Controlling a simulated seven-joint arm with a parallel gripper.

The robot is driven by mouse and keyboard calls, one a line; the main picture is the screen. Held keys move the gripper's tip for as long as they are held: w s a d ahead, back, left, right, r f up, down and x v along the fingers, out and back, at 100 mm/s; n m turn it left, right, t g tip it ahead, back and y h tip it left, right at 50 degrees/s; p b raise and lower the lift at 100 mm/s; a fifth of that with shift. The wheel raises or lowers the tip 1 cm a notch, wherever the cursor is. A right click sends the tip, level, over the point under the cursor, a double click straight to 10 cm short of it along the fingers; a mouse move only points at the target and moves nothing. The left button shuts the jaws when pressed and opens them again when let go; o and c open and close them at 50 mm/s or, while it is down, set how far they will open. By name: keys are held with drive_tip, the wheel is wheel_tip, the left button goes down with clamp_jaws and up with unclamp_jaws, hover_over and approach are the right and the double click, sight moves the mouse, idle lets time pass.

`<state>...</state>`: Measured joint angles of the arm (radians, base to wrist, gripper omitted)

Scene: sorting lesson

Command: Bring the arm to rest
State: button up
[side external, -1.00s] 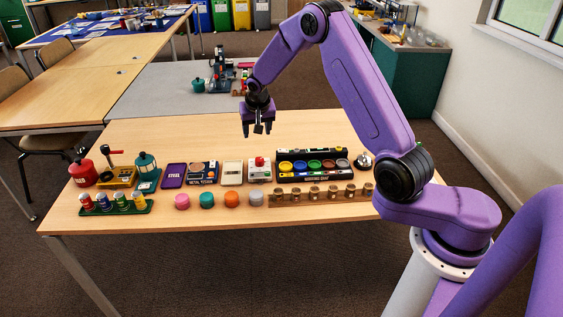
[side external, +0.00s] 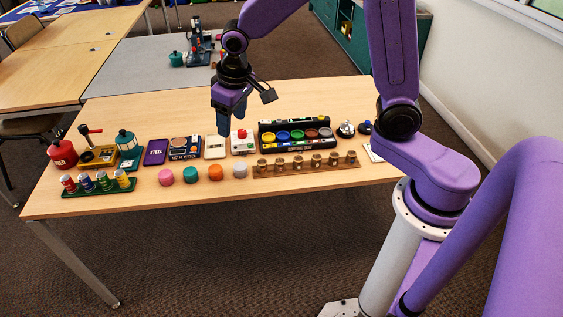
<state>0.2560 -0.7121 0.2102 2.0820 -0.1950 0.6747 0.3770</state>
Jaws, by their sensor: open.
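My gripper (side external: 231,118) hangs from my purple arm with its bluish fingers pointing down. It is open, and nothing shows between its fingers. In the picture it overlaps the table just behind a cream box (side external: 215,148) and a white box with a red button (side external: 243,143). It appears to be above the tabletop; I cannot tell exactly how high.
The wooden table (side external: 130,205) holds a red canister (side external: 62,154), a teal lantern (side external: 127,143), a green rack (side external: 99,188), several coloured lumps (side external: 190,175), a black sorting tray (side external: 294,134) and a jar rack (side external: 307,165). The table's back left is bare.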

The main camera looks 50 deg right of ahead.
drive_tip(key=s+d+r+n+g, duration=0.1)
drive_tip(key=s+n, duration=0.4)
drive_tip(key=s, duration=0.9)
drive_tip(key=s+d+r+n+g, duration=0.1)
drive_tip(key=s+d+n, duration=0.2)
drive_tip(key=s, duration=1.1)
drive_tip(key=shift+s+r+n+y, duration=0.2)
drive_tip(key=shift+n+y, duration=0.2)
drive_tip(key=shift+n, duration=0.6)
drive_tip(key=shift+d, duration=0.1)
